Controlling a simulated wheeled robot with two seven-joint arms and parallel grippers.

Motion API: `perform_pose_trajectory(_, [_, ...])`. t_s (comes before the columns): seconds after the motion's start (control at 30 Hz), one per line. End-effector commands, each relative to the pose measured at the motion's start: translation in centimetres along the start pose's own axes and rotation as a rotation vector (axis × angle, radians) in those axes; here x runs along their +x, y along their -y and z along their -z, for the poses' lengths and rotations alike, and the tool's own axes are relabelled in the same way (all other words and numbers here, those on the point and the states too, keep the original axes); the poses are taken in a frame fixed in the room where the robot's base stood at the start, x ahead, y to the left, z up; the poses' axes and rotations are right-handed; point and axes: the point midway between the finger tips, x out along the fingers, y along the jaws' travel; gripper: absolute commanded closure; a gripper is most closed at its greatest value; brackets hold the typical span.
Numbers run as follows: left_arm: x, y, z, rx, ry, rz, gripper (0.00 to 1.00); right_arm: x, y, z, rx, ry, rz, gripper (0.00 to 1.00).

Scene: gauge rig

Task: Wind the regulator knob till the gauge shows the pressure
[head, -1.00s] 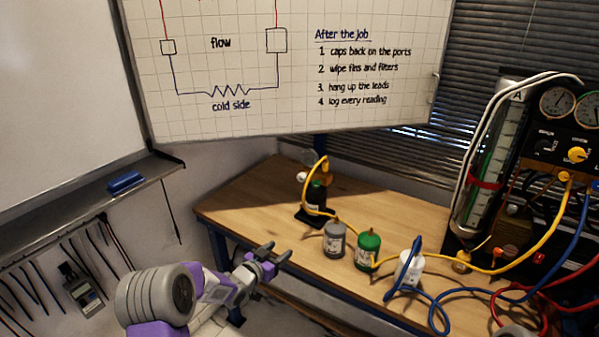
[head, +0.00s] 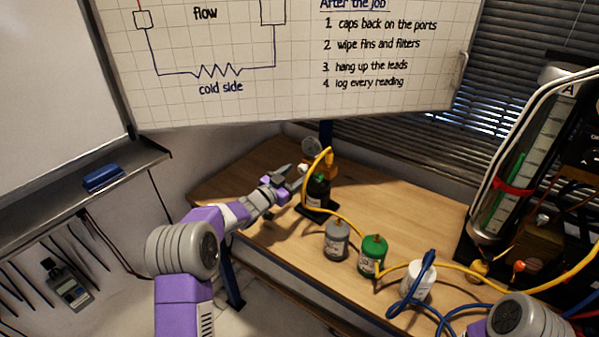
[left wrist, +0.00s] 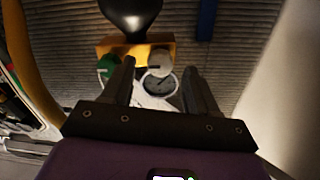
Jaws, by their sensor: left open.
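The regulator stands on a small black cylinder (head: 317,191) at the table's back left corner. Its gauge (head: 310,146) is a round dial; in the left wrist view the gauge (left wrist: 160,87) shows a pale face, too small to read. My left gripper (head: 299,174) is open beside the regulator. In the left wrist view the gripper (left wrist: 158,68) has its fingers on either side of the knob and gauge, and I cannot tell whether they touch. My right gripper is out of view.
A yellow hose (head: 350,223) runs from the regulator across the table. Grey (head: 337,241), green (head: 372,257) and white (head: 416,283) canisters stand in front of it. A gauge rig (head: 530,165) is at the right. The whiteboard (head: 290,90) hangs above the back edge.

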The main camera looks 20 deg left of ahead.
Motion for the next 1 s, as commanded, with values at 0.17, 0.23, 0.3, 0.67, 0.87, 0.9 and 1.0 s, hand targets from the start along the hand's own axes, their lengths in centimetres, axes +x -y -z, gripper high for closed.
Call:
perform_pose_trajectory(0.17, [1.9, 0.0, -0.1, 0.001, 0.0, -0.001, 0.41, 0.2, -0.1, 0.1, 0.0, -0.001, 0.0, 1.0])
perform_pose_trajectory(0.23, [2.3, 0.0, 0.0, 0.0, 0.0, -0.001, 0.41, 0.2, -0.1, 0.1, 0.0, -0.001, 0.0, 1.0])
perform_pose_trajectory(0.3, [2.6, 0.0, 0.0, 0.0, 0.0, 0.0, 0.41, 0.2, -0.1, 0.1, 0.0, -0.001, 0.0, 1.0])
perform_pose_trajectory(0.67, [2.7, 0.0, 0.0, 0.0, 0.0, 0.0, 0.5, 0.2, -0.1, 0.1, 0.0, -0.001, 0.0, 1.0])
perform_pose_trajectory(0.87, [2.7, 0.0, 0.0, -0.001, 0.0, 0.0, 0.81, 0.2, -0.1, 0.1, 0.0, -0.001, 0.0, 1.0])
perform_pose_trajectory(0.9, [2.7, 0.0, 0.0, -0.001, 0.0, 0.0, 0.87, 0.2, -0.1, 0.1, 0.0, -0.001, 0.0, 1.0])
perform_pose_trajectory(1.0, [2.7, 0.0, 0.0, 0.0, 0.0, 0.0, 0.97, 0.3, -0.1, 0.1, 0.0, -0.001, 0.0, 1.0])
